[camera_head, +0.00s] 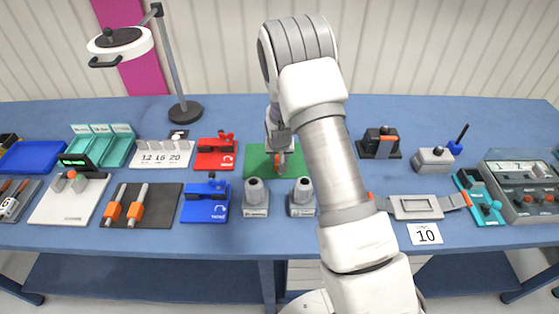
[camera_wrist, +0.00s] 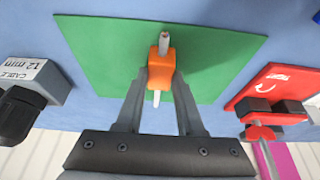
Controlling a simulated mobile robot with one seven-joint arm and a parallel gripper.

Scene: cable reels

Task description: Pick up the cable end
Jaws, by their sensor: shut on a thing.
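The cable end (camera_wrist: 161,70) is an orange sleeve with a grey stub and a brownish tip at one side and a pale pin at the other. It shows between the fingers in the wrist view, over a green mat (camera_wrist: 95,50). My gripper (camera_wrist: 161,80) is shut on the orange sleeve, one finger on each side. In the head view, my gripper (camera_head: 281,146) is over the green mat (camera_head: 257,160), with a small orange bit of the cable end (camera_head: 279,161) just below it. I cannot tell whether the cable end touches the mat.
A red clamp block (camera_head: 216,153) stands left of the mat, and a blue one (camera_head: 206,201) is nearer. Two grey posts (camera_head: 256,198) stand in front of the mat. A dark device (camera_head: 380,143) is to the right. A lamp (camera_head: 183,108) stands behind left.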

